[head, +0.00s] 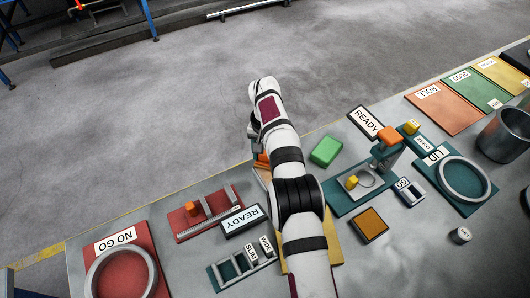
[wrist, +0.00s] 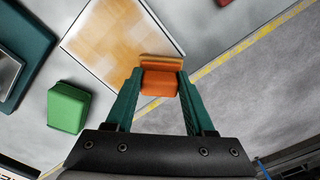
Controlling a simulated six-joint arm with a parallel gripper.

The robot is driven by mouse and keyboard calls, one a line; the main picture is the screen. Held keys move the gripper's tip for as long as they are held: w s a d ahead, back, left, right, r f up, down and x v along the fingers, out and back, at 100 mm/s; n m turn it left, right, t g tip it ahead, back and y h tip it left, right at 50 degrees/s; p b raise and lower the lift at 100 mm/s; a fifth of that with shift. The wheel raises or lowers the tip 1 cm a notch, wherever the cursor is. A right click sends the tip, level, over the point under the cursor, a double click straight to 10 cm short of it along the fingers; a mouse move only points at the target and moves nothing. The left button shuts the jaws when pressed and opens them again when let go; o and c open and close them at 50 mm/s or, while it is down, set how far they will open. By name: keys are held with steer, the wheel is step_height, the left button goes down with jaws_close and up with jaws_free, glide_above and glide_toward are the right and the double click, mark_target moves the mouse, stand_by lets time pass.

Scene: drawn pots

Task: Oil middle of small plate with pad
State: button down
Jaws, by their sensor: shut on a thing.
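My gripper (wrist: 160,90) is shut on an orange block-shaped pad (wrist: 160,82) in the wrist view. A paler orange strip shows along the pad's far edge. The pad is at the near corner of a light-rimmed plate (wrist: 105,38) with a tan, wood-like checked face. I cannot tell whether the pad touches it. The plate runs out of the top of the wrist view. In the head view my arm hides the gripper and most of the plate; a bit of orange (head: 261,160) shows left of the arm.
A green block (wrist: 68,107) lies left of the gripper; the head view also shows it (head: 326,151). A teal fixture (head: 362,186) and a dark-framed brown-orange pad (head: 370,225) stand right of my arm. A red gauge board (head: 205,214) lies left. Grey floor lies beyond the yellow-lined table edge.

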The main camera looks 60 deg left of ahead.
steer(key=shift+d+r, duration=0.15)
steer(key=shift+d, duration=3.7)
steer(key=shift+w+a+f, duration=0.1)
steer(key=shift+w+f, duration=0.05)
steer(key=shift+w, duration=0.45)
steer(key=shift+w+f, duration=0.1)
steer(key=shift+w, duration=0.45)
steer(key=shift+a+r, duration=0.1)
steer(key=shift+a, duration=3.45)
steer(key=shift+a+r, duration=0.1)
steer(key=shift+a, duration=0.1)
steer(key=shift+d, duration=3.85)
steer(key=shift+r, duration=2.95)
